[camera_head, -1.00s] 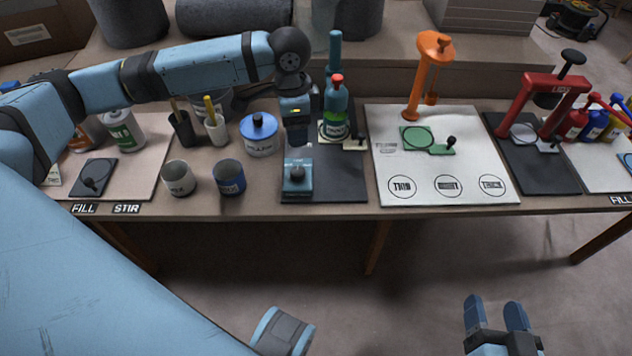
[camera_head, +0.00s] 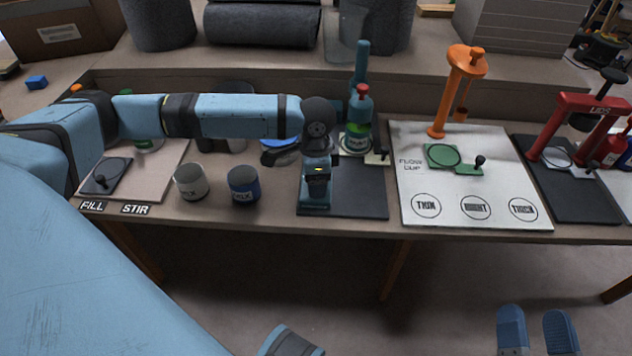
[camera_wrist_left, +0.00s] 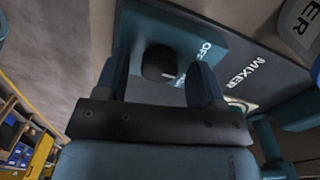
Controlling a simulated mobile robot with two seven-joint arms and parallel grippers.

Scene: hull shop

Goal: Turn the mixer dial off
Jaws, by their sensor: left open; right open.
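The mixer's control box (camera_head: 315,206) is a small teal block at the front of a dark mat. Its black dial knob (camera_wrist_left: 158,62) shows in the left wrist view, with a white mark on its edge and part of the word OFF beside it. My left gripper (camera_head: 316,190) is directly over the box and hides the dial in the head view. In the left wrist view its open fingers (camera_wrist_left: 158,82) are on either side of the knob; I cannot tell whether they touch it. My right gripper (camera_head: 536,332) is open and empty, low in front of the table.
A teal mixer stand (camera_head: 362,60) with a red-capped bottle (camera_head: 358,118) is behind the box. White and blue cups (camera_head: 243,186) stand to its left. A white flow cup board (camera_head: 412,180) with an orange stand (camera_head: 463,66) is to its right.

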